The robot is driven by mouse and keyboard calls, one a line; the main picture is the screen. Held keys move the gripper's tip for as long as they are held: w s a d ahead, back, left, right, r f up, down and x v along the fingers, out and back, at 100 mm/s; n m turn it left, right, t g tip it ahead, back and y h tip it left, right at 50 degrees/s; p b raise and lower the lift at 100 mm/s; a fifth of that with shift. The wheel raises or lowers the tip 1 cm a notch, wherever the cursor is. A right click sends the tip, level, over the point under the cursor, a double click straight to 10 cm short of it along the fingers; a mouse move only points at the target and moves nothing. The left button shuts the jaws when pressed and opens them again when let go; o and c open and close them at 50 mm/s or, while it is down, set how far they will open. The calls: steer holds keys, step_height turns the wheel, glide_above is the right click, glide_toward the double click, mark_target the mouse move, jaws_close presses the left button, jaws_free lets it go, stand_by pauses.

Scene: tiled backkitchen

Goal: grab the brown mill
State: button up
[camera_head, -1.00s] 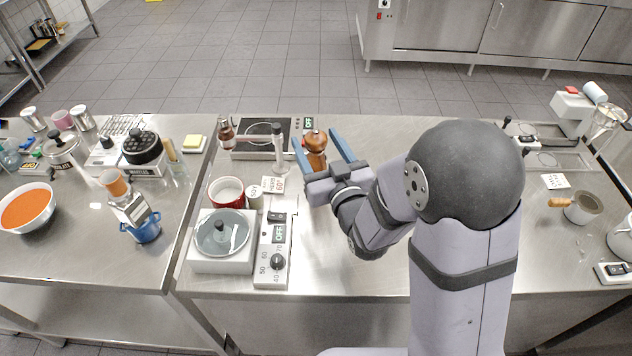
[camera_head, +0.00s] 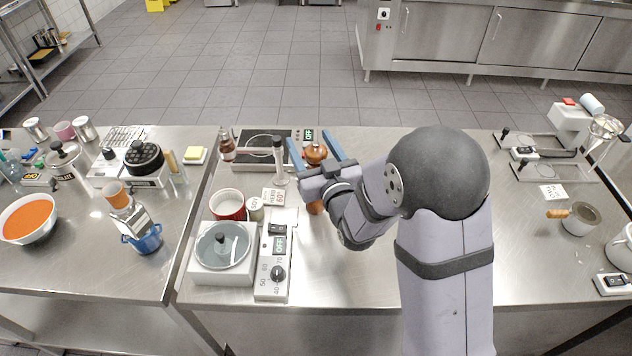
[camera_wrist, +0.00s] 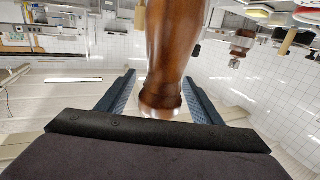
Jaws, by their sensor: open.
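The brown mill (camera_head: 316,154) is a glossy wooden pepper mill standing upright on the steel counter. Its round top shows between my fingers in the head view, and its foot shows below my gripper; the middle is hidden behind the gripper. My gripper (camera_head: 309,138) is open, with one blue finger on each side of the mill. In the wrist view the mill's turned body (camera_wrist: 174,45) stands between the two fingers of my gripper (camera_wrist: 160,76), close to the palm. I see a gap beside the left finger; the right finger looks nearer to the mill.
A dark bottle (camera_head: 227,146) and a hob (camera_head: 262,140) are behind.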

steer(key=shift+w+a, duration=0.15)
steer(key=shift+w, duration=0.2)
jaws_close()
steer(key=shift+r, duration=0.1)
